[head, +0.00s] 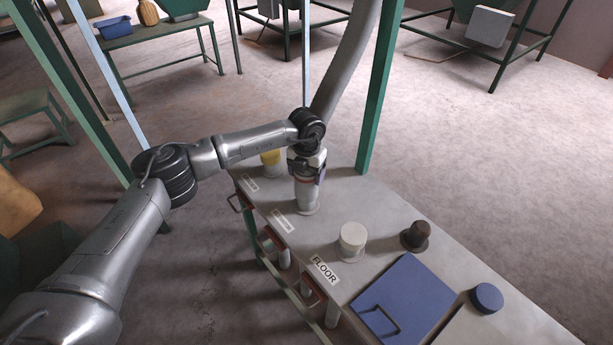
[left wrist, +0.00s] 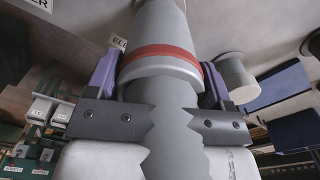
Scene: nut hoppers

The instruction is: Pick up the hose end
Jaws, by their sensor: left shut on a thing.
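The hose end (left wrist: 160,60) is a light grey cuff with a red band, seen large in the left wrist view. My left gripper (head: 307,172) is shut on it, with purple pads (left wrist: 104,75) on both sides of the cuff. In the head view, the grey hose (head: 347,65) comes down from the top and passes behind my wrist. Below the gripper a pale grey cylinder (head: 307,196) stands upright on the grey bench (head: 375,200). I cannot tell where the cuff stops and any port under it begins. My right gripper is not in view.
On the bench are a yellow-topped port (head: 271,160), a cream-capped port (head: 352,238), a dark brown port (head: 415,235), a blue panel (head: 415,290) and a round blue lid (head: 487,298). A green post (head: 381,85) rises beside the bench. A FLOOR label (head: 323,270) is at the front edge.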

